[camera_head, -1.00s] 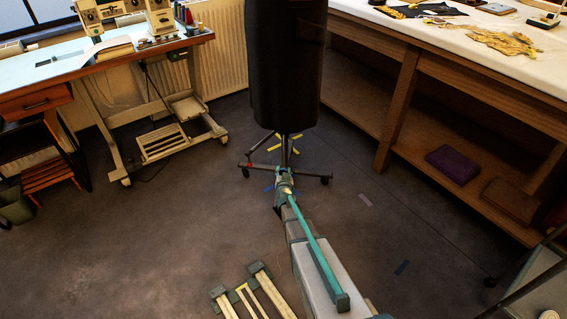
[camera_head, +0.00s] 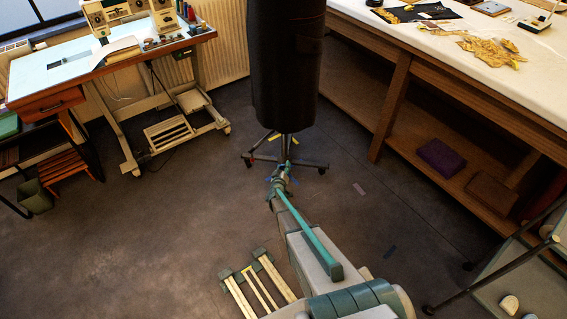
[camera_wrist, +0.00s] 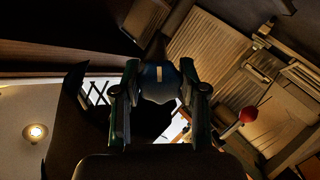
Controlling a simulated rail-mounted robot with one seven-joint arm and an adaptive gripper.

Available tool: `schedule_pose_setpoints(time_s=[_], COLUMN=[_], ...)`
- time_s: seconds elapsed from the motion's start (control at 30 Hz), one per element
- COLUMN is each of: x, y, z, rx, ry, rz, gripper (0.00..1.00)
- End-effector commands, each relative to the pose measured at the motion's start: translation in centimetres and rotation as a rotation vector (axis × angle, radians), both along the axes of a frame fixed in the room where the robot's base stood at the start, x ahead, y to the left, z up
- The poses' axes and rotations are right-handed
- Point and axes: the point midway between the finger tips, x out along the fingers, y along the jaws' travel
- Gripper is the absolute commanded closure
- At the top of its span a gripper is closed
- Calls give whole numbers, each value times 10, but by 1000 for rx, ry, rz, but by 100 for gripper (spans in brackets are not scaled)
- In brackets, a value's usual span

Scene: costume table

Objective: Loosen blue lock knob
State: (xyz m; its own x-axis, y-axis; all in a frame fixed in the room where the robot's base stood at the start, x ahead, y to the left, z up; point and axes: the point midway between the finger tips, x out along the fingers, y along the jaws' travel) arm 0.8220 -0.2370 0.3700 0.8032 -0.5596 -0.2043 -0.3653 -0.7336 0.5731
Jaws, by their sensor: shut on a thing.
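The blue lock knob (camera_wrist: 160,92), with a pale mark on its face, sits between the two fingers of my gripper (camera_wrist: 159,75) in the wrist view. The fingers are closed against its left and right sides. In the head view my gripper (camera_head: 280,174) is low at the stand (camera_head: 287,150) under the black dress form (camera_head: 288,65). The knob itself cannot be made out there, and the arm hides part of the stand. How far the knob is turned cannot be told.
A red ball on a rod (camera_wrist: 248,114) is right of my gripper in the wrist view. The stand has wheeled legs. A sewing table (camera_head: 110,65) stands left, a long worktable (camera_head: 430,50) right, and a slatted wooden piece (camera_head: 258,285) lies in front.

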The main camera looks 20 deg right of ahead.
Motion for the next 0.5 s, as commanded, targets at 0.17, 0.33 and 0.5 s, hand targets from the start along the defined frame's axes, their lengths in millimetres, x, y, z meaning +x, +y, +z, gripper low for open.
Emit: schedule_pose_setpoints(time_s=[0.17, 0.33, 0.5], x=[2, 2, 2], y=[0, 0, 0], z=[2, 1, 0], rx=[-150, -295, -439], ry=[74, 145, 217], rz=[1, 0, 0], gripper=[93, 93, 93])
